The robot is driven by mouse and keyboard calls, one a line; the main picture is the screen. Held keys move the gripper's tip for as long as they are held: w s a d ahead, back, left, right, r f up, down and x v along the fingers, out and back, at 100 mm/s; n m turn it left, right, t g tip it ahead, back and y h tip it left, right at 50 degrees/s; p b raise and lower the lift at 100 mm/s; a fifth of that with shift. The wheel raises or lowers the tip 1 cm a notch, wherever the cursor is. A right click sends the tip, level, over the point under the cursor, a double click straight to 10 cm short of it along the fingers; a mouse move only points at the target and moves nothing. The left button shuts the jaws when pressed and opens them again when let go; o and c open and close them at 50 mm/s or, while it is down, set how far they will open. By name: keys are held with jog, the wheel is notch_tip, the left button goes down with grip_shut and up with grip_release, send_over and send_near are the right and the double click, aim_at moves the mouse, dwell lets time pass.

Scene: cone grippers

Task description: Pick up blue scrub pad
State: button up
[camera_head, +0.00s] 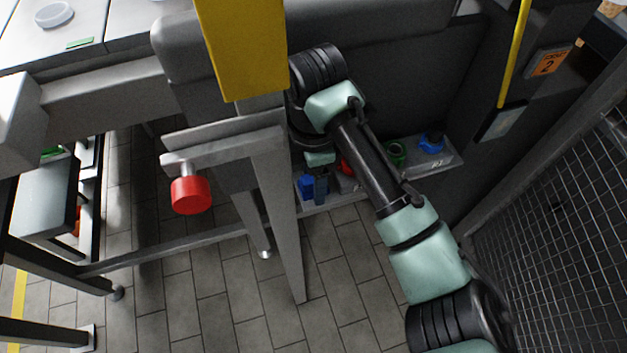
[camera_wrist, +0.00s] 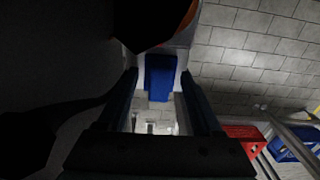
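The blue scrub pad (camera_wrist: 161,80) is a blue block that shows between the two fingers of my gripper (camera_wrist: 160,72) in the wrist view. The fingers stand apart, with gaps visible beside the pad, so the gripper looks open. Whether the pad lies fully between the fingertips or just beyond them is hard to tell. In the head view, a blue block, likely the same pad (camera_head: 305,184), sits at the left end of a low grey shelf. My gripper (camera_head: 320,188) is right beside it, partly hidden under my arm.
The grey shelf (camera_head: 447,163) also holds a red item (camera_head: 346,168), a green roll (camera_head: 396,154) and another blue item (camera_head: 431,143). A metal leg (camera_head: 282,220) and a red knob (camera_head: 191,195) stand to the left. A mesh fence (camera_head: 555,220) is at right.

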grip_shut()
jog(key=shift+r, duration=0.1)
jog(key=shift+s+r+p, duration=0.2)
jog(key=shift+r+p, duration=0.25)
jog(key=shift+r, duration=0.2)
jog(key=r+p, duration=0.1)
jog(key=r, duration=0.2)
jog(key=r+p, duration=0.1)
jog(key=r, duration=0.2)
jog(key=shift+s+d+r+p, duration=0.1)
jog(key=shift+s+d+p, duration=0.1)
jog(key=shift+p, duration=0.1)
jog(key=s+d+p, duration=0.1)
jog(key=s+d, duration=0.2)
jog(key=s, duration=0.6)
jog(key=s+d+p, duration=0.1)
jog(key=s+d, duration=0.1)
jog(key=s, duration=0.7)
jog(key=shift+s+d+f, duration=0.15)
jog(key=shift+d+f, duration=0.2)
jog(key=shift+d, duration=0.05)
